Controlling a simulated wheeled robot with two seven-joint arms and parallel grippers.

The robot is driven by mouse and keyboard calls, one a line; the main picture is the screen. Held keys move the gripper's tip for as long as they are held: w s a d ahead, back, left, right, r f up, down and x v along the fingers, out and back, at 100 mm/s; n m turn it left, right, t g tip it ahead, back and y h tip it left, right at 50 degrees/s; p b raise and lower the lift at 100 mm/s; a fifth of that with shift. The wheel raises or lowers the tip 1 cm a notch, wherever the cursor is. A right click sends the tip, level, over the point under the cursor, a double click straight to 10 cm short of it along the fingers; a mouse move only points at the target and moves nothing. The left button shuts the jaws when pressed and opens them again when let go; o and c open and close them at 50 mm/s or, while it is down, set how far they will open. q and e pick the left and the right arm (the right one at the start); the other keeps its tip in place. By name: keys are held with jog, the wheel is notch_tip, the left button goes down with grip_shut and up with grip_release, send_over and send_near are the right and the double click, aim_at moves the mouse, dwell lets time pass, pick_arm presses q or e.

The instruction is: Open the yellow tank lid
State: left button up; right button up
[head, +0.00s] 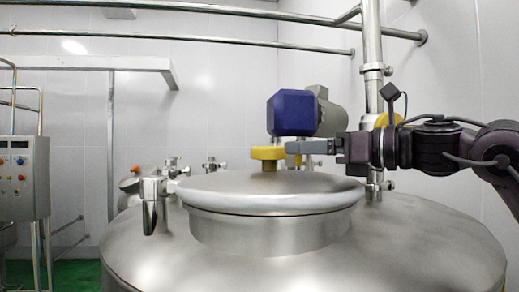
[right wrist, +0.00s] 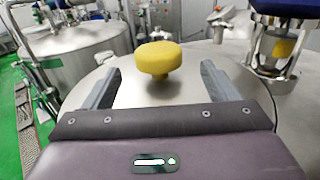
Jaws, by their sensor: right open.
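The tank lid (head: 270,190) is a round steel cover seated flat on the neck of a large steel tank (head: 270,265). A yellow knob (head: 267,153) stands up from the lid. My right gripper (head: 292,147) comes in from the right at knob height, close beside it. In the right wrist view the yellow knob (right wrist: 158,58) appears between the two spread grey fingers of the open right gripper (right wrist: 160,72), with a gap on both sides. The knob's lower stem is partly visible there. My left gripper is not in view.
A blue and grey motor (head: 295,112) stands behind the knob, with a yellow part (right wrist: 282,47) below it in the right wrist view. A steel clamp handle (head: 151,192) sits at the lid's left edge. A control box (head: 22,180) stands far left. Pipes run along the wall.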

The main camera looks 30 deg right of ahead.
jog(key=shift+w+a+r+p, duration=0.15)
jog(key=shift+w+a+p, duration=0.3)
jog(key=shift+w, duration=0.1)
jog(key=shift+w+a+r+p, duration=0.15)
jog(key=shift+w+a+p, duration=0.25)
jog(key=shift+w+a, duration=0.1)
jog(key=p+x, duration=0.1)
jog(key=x, duration=0.3)
jog(key=shift+w+f+p, duration=0.2)
jog(key=shift+w+p, duration=0.05)
jog(key=shift+p, duration=0.1)
jog(key=shift+w, duration=0.1)
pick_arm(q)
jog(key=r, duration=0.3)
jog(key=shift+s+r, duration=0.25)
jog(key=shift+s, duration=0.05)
pick_arm(e)
jog(key=shift+c, duration=0.3)
jog(key=shift+c, duration=1.3)
jog(key=c, duration=1.1)
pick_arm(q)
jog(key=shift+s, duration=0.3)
pick_arm(e)
jog(key=shift+o, duration=0.2)
jog(key=shift+a, duration=0.1)
